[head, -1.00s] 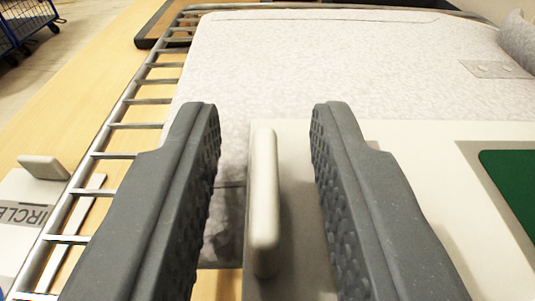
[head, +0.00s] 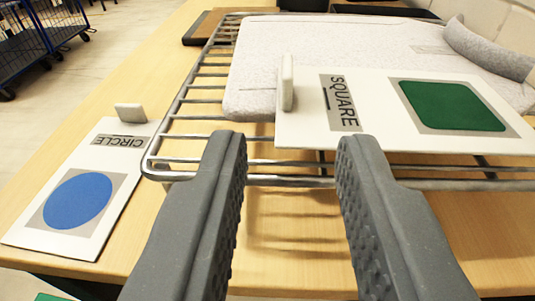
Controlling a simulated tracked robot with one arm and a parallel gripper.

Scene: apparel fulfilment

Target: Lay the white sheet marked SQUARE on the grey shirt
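The white sheet marked SQUARE (head: 300,128) carries a green square (head: 452,106) and a pale upright handle (head: 287,82) at its left end. It lies on the near part of the grey shirt (head: 325,45), and its near edge reaches past the shirt. The shirt lies on a metal wire rack (head: 200,98). My gripper (head: 290,142) is open and empty, with its fingertips on the near side of the sheet, clear of the handle.
A second white sheet marked CIRCLE (head: 110,160), with a blue circle and its own handle, lies on the wooden table at left. Blue carts (head: 55,25) stand on the floor at far left. Dark trays (head: 203,27) lie at the back.

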